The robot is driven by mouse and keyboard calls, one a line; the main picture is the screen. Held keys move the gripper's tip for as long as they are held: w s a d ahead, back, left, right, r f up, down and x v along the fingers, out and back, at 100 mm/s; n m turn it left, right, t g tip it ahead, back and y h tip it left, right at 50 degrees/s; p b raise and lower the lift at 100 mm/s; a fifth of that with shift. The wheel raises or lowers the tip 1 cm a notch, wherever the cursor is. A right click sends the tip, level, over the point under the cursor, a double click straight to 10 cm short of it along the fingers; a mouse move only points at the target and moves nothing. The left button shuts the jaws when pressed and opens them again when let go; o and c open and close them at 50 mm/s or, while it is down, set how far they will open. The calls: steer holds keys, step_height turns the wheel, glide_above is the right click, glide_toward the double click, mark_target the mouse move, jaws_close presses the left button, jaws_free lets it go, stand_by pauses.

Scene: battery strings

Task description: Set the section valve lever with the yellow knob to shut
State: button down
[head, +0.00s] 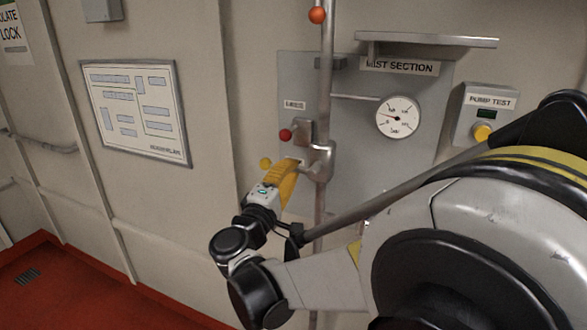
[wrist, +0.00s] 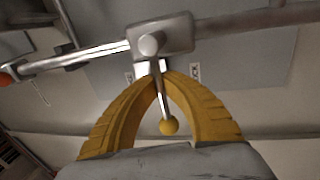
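The section valve lever (wrist: 160,93) is a short metal bar ending in a yellow knob (wrist: 168,126). In the wrist view it runs from the grey valve body (wrist: 165,36) down between my fingers. My gripper (wrist: 164,78) has its yellow fingertips closed in on both sides of the bar near the valve body, with the knob inside the arch of the fingers. In the head view the yellow knob (head: 265,162) shows left of my gripper (head: 296,164), below a red knob (head: 285,135). The fingers hide most of the lever there.
A vertical pipe (head: 326,90) carries the valve, with an orange-red knob (head: 317,15) higher up. A gauge (head: 399,117), a pump test box (head: 486,116) and a shelf (head: 426,40) are to the right. A framed plan (head: 137,112) hangs left.

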steer(key=c, duration=1.5)
jaws_free()
steer(key=shift+s, duration=0.1)
steer(key=shift+c, duration=0.2)
steer(key=v, duration=1.2)
